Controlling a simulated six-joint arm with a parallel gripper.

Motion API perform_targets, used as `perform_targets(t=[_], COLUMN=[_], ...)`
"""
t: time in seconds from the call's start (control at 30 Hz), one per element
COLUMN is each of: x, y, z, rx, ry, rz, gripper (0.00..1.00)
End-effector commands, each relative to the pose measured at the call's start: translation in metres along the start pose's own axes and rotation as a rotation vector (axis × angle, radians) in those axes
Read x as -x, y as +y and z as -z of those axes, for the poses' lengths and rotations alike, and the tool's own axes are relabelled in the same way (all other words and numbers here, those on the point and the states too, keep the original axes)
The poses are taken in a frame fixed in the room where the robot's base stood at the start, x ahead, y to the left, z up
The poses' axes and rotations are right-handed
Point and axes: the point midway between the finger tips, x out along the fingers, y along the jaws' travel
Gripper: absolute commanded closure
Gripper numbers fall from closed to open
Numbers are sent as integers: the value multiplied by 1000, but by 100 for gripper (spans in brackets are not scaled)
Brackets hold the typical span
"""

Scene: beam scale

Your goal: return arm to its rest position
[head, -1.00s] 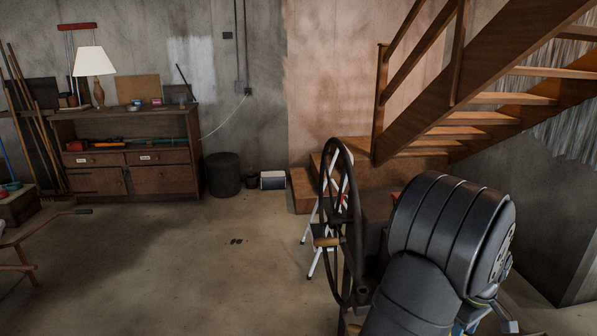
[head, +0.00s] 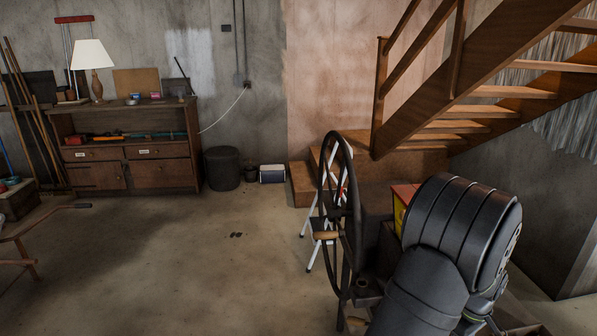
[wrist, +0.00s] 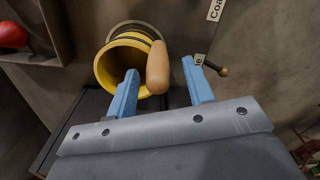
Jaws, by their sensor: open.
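My gripper (wrist: 160,66) shows in the wrist view with its two blue fingers spread apart. A rounded wooden handle (wrist: 157,68) appears between the fingertips; I cannot tell how far beyond them it is. No object is clearly held. Behind the handle is a yellow round container (wrist: 118,62) with its open mouth towards the camera. In the head view my dark arm (head: 440,240) fills the lower right, and the gripper itself is hidden there.
A large spoked wheel (head: 340,215) with a wooden crank stands just left of my arm. A white folding step (head: 310,235) is behind it. A yellow and red box (head: 400,207) borders the arm. Wooden stairs (head: 445,125) rise behind.

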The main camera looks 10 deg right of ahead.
Motion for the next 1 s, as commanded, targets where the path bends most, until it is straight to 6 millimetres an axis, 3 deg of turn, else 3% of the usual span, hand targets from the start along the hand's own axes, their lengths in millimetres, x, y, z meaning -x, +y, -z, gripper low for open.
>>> perform_targets(t=[0.57, 1.0], x=[61, 55], y=[-28, -51], z=[-98, -75], rx=[-6, -306], ry=[0, 0], rz=[-2, 1], gripper=[52, 52])
